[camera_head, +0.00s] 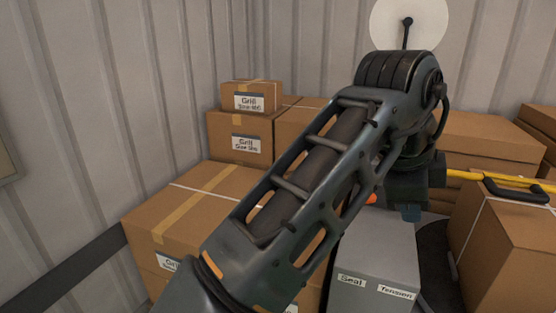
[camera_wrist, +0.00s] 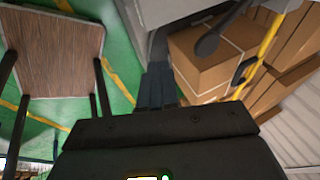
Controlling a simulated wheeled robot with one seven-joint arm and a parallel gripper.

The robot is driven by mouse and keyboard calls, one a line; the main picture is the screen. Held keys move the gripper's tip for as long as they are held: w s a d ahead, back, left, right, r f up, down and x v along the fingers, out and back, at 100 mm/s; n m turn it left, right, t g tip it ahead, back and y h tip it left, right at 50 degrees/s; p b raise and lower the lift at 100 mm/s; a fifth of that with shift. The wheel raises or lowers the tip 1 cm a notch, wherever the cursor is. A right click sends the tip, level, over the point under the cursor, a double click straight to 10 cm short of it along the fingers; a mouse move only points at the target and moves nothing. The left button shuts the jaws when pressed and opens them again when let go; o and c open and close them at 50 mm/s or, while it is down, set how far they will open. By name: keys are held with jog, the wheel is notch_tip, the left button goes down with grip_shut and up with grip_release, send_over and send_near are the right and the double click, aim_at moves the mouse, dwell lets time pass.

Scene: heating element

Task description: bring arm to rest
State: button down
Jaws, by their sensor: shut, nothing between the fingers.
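My arm reaches across the head view from the bottom centre to the upper right, bent at a joint near the top. My gripper (camera_wrist: 158,88) shows in the wrist view with its dark fingers together and nothing between them. In the head view its tip (camera_head: 410,212) shows small below the wrist, just above and behind the grey box (camera_head: 375,262). That box has labels reading "Seal" and "Tension". I cannot tell the exact gap between fingertips and box. My forearm hides part of the cartons behind it.
Cardboard cartons (camera_head: 190,205) stand left, some labelled "Grill", with more cartons (camera_head: 505,250) at right. A yellow bar (camera_head: 465,175) with a black handle crosses the right cartons. In the wrist view, a wood-topped table (camera_wrist: 50,50) stands on green floor (camera_wrist: 122,50). Corrugated walls (camera_head: 110,80) close the corner.

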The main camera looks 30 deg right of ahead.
jog(key=w+d+r+n+t+h, duration=0.4)
jog(key=d+r+n+t+h, duration=0.1)
jog(key=d+r+n+h, duration=0.5)
jog(key=a+f+n+t+y+p, duration=0.2)
jog(key=a+f+n+t+y, duration=0.45)
jog(key=n+t, duration=0.6)
jog(key=s+a+f+n+y, duration=0.55)
jog(key=a+f+n, duration=0.2)
jog(key=f, duration=0.35)
jog(key=s+a+f+g+y, duration=0.1)
jog(key=s+a, duration=0.3)
jog(key=s, duration=0.3)
jog(key=s+a+f+y, duration=0.1)
jog(key=s+a, duration=0.3)
jog(key=s, duration=0.4)
jog(key=s+a+f+m+g+y+p, duration=0.1)
jog(key=s+a+f, duration=0.1)
jog(key=s+a, duration=0.2)
jog(key=s, duration=0.3)
jog(key=shift+s+f+g, duration=0.2)
jog(key=shift+g, duration=0.15)
